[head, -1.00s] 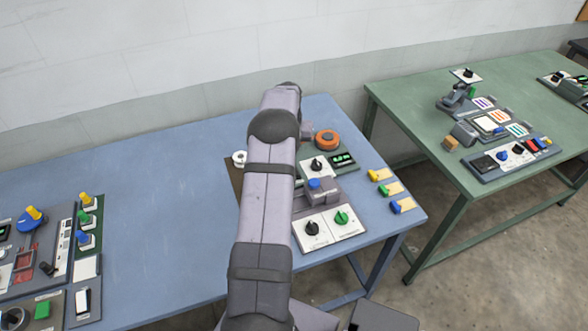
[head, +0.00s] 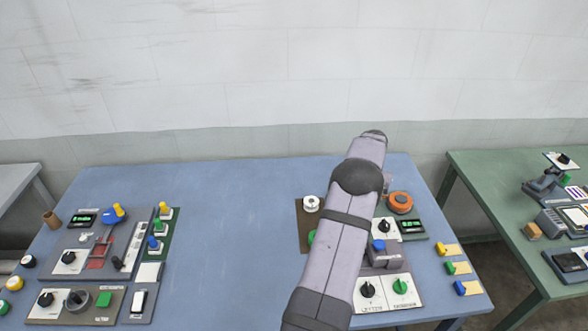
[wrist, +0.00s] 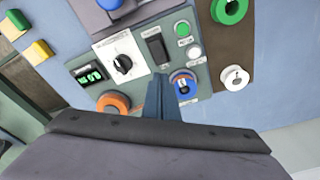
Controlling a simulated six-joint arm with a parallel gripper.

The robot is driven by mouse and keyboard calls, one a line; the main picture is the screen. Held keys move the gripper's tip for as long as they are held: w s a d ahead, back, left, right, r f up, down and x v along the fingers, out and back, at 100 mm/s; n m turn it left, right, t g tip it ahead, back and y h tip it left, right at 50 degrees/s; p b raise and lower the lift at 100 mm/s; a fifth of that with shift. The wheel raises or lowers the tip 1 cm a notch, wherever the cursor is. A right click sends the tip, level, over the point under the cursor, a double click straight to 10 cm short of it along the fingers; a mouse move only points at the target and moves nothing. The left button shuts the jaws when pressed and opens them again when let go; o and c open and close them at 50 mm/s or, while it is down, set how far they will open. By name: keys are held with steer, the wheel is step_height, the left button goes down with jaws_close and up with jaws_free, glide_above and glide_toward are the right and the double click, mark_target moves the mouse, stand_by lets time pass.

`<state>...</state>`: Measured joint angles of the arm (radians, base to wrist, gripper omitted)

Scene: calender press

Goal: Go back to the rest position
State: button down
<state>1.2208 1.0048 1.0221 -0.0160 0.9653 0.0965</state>
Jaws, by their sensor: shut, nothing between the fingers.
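My gripper (wrist: 161,80) shows in the wrist view as narrow dark-blue fingers, shut and empty. They point over the calender press panel (wrist: 110,65), close to a blue knob (wrist: 183,86) and an orange ring (wrist: 113,102). I cannot tell whether the fingertips touch the panel. In the head view my arm (head: 335,235) reaches over the right part of the blue table and covers part of the panel. The gripper itself is hidden behind the arm there.
The blue table (head: 235,220) has a clear middle. A control panel (head: 85,255) with switches stands at its left. A brown board (wrist: 235,48) carries a green ring and a white ring. Small coloured switches (head: 450,249) line the right edge. A green table (head: 490,180) stands farther right.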

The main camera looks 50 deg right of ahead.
steer(key=w+a+r+n, duration=0.4)
steer(key=w+a, duration=0.8)
steer(key=a, duration=0.3)
steer(key=w+a+r+n+y, duration=0.1)
steer(key=w+a+n, duration=0.1)
steer(key=a, duration=0.6)
steer(key=w+a+r+n, duration=0.2)
steer(key=a, duration=0.6)
steer(key=s+a+n, duration=0.2)
steer(key=s+a, duration=0.2)
steer(key=a, duration=0.4)
steer(key=s+a+n, duration=0.2)
steer(key=s+a, duration=0.3)
steer(key=a, duration=0.3)
steer(key=s+a+f+n, duration=0.1)
steer(key=s+a+n, duration=0.2)
steer(key=a, duration=0.6)
steer(key=shift+s+y, duration=0.4)
steer(key=shift+s, duration=0.7)
